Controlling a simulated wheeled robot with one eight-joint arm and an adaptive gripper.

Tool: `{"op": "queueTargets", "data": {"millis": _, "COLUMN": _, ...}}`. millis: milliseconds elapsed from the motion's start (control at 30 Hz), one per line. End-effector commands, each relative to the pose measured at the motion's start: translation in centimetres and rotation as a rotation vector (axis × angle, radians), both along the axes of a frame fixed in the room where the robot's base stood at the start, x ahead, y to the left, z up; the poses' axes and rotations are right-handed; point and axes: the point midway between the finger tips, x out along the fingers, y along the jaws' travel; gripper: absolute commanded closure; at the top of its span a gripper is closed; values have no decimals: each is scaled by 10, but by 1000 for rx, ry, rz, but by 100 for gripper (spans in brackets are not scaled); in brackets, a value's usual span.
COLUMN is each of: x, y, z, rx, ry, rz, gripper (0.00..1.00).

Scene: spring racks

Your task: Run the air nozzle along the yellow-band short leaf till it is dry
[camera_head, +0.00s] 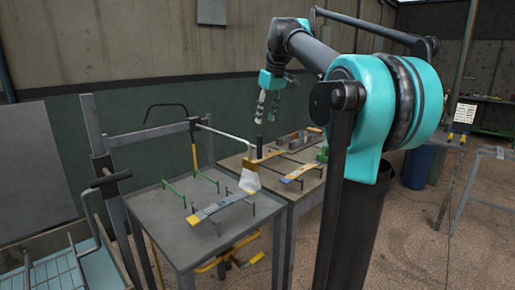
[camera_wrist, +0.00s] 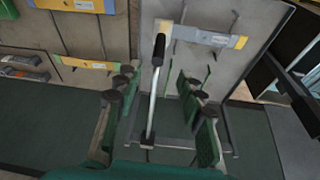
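My gripper (camera_head: 268,105) hangs above the gap between two tables. In the wrist view its green-backed fingers (camera_wrist: 160,105) are spread, with nothing clasped between them. A pale rod with a black end (camera_wrist: 160,46) lies beyond the fingers; in the head view this rod (camera_head: 225,134) reaches out from a post. I cannot tell whether it is the air nozzle. A grey-blue leaf with yellow (camera_head: 221,206) rests on supports on the left table; it also shows in the wrist view (camera_wrist: 205,36). Which leaf is the short one, and any wetness, cannot be told.
A pale wedge (camera_head: 249,181) shows at the edge between the tables. Green supports (camera_head: 204,180) stand on the left table (camera_head: 170,215). A blue bin (camera_head: 417,167) stands behind.

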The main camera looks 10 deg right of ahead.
Motion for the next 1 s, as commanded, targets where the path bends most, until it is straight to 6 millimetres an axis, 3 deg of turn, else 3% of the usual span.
{"op": "queueTargets", "data": {"millis": 167, "x": -12, "y": -5, "z": 7, "rx": 58, "ry": -72, "rz": -94, "gripper": 61}}
{"op": "queueTargets", "data": {"millis": 367, "x": -8, "y": -4, "z": -3, "rx": 68, "ry": -86, "rz": -108, "gripper": 61}}
{"op": "queueTargets", "data": {"millis": 1000, "x": 34, "y": 16, "z": -115, "rx": 67, "ry": -84, "rz": -107, "gripper": 61}}
